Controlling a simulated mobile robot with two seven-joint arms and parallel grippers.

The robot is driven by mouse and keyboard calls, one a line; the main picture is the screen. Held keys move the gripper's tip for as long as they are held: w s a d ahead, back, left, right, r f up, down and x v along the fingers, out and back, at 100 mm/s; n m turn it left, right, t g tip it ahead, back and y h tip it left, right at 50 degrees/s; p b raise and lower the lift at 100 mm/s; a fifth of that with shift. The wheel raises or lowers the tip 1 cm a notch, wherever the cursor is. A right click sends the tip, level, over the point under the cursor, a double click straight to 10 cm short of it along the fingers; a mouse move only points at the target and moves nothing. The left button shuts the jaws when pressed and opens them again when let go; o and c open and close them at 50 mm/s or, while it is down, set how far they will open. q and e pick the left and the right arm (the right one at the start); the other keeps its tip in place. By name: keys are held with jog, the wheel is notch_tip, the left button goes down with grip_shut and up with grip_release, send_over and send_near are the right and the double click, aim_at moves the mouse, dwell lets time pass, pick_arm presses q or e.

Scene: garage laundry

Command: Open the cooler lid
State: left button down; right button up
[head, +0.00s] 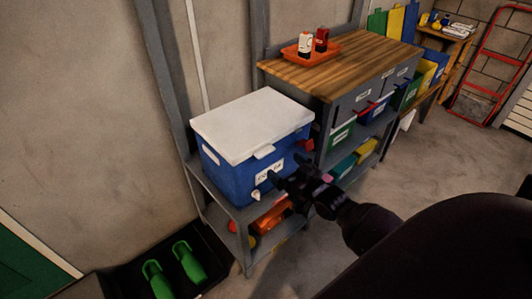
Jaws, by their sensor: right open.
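The cooler (228,177) is a blue box with a white lid (252,122). It stands on a grey metal shelf against the wall, left of centre in the head view. The lid lies flat and closed, with a small white latch (264,152) at its front edge. A white label and a small white spigot show on the front. My right gripper (276,180) is open and empty, in front of the cooler's front face and below the latch. It overlaps the label in the view; I cannot tell if it touches. My left gripper is not in view.
A wooden-topped workbench (345,64) with an orange tray (303,53) stands right of the cooler. Coloured bins fill its shelves. A black tray (208,254) with green boots (188,262) lies on the floor at lower left. The floor (425,150) at right is clear.

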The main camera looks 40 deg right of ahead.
aim_at(267, 153)
jog(key=w, duration=0.6)
jog(key=shift+w+a+f+b, duration=0.1)
jog(key=shift+w+a+b, duration=0.25)
jog(key=shift+b, duration=0.05)
jog(key=shift+w, duration=0.8)
